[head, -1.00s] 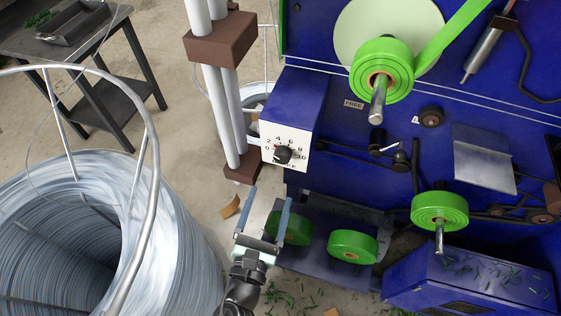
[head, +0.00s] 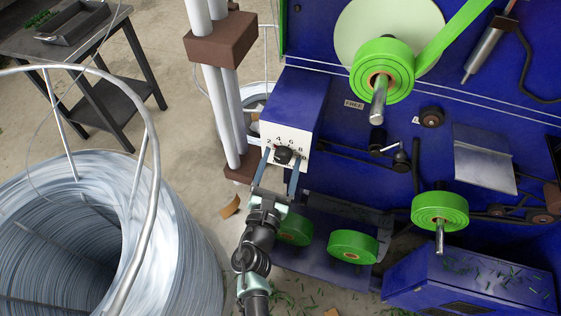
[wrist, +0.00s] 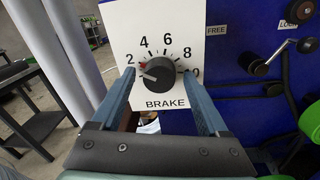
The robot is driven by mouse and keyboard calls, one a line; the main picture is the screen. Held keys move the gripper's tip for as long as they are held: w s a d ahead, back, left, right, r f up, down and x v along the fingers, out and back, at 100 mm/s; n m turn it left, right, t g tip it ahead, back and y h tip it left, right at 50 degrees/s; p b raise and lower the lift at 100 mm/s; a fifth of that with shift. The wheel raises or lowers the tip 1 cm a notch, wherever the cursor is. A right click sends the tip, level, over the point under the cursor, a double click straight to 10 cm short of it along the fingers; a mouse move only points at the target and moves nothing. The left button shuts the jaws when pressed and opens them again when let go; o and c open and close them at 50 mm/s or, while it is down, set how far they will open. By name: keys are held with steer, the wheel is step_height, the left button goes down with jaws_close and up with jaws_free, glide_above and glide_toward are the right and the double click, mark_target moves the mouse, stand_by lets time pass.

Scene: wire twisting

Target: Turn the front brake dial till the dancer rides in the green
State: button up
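The brake dial is a black round knob (wrist: 158,74) on a white plate (wrist: 177,22) marked 2 to 10 and BRAKE. Its pale pointer line points left, just below the 2, near a small red mark. The dial (head: 283,155) also shows in the head view, on the front of a blue box (head: 293,96). My gripper (wrist: 160,77) is open, with one finger left of the knob and one right of it. In the head view my gripper (head: 281,156) is in front of the plate. I cannot tell whether the fingers touch the knob. I cannot make out the dancer or a green zone.
A large wire coil (head: 190,240) in a wire frame stands left of my arm. Pale posts (head: 212,90) with brown blocks rise left of the dial box. Green tape rolls (head: 352,246) sit below and right. A small black lever (head: 400,156) is right of the box.

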jaws_close()
steer(key=shift+f, duration=0.1)
steer(key=m+b, duration=0.2)
steer(key=b, duration=0.1)
steer(key=shift+f, duration=0.15)
steer(key=shift+m+b, duration=1.8)
steer(key=shift+m, duration=0.2)
steer(key=shift+r, duration=0.2)
steer(key=shift+o, duration=0.7)
jaws_free()
